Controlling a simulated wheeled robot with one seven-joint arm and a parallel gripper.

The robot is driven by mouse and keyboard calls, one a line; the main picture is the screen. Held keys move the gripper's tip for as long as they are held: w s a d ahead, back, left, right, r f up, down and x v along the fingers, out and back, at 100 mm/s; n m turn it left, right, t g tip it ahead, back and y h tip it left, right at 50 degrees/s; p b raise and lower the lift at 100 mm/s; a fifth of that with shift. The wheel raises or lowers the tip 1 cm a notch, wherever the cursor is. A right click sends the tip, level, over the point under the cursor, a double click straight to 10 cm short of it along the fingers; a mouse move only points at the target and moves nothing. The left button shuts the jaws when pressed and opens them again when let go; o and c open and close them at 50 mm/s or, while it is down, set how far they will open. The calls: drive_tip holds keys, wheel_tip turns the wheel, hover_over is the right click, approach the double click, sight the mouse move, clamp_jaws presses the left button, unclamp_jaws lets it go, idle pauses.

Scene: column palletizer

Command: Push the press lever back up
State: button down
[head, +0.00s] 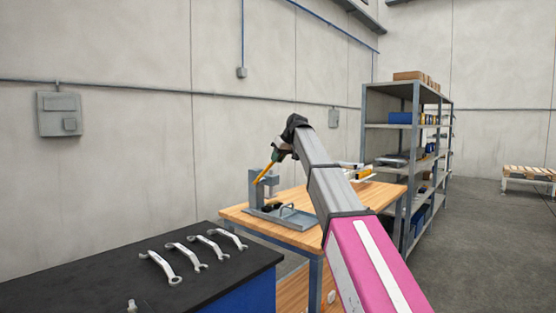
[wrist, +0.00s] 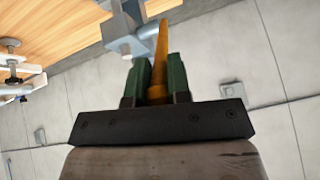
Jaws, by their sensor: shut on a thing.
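The grey press (head: 262,191) stands on the wooden workbench (head: 318,203), on a grey tray-like base. Its orange lever (head: 264,173) slants up to the right from the press head. My gripper (head: 278,156) is at the upper end of the lever. In the wrist view the lever (wrist: 160,50) runs between the two green fingers of my gripper (wrist: 156,80), which are shut on it. The press head (wrist: 133,44) shows just beyond the fingers. The lever's pivot is too small to make out clearly.
A black-topped bench (head: 140,270) with several wrenches (head: 205,250) is at the front left. A metal shelf (head: 415,130) with boxes stands behind the workbench. A pallet (head: 530,174) is at the far right. The floor at right is clear.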

drive_tip(key=shift+w+a+r, duration=0.1)
drive_tip(key=shift+w+r, duration=0.05)
drive_tip(key=c, duration=1.1)
unclamp_jaws()
drive_tip(key=v, duration=1)
drive_tip(key=shift+r, duration=0.3)
drive_tip(key=shift+s+d, duration=0.2)
drive_tip(key=shift+d, duration=0.1)
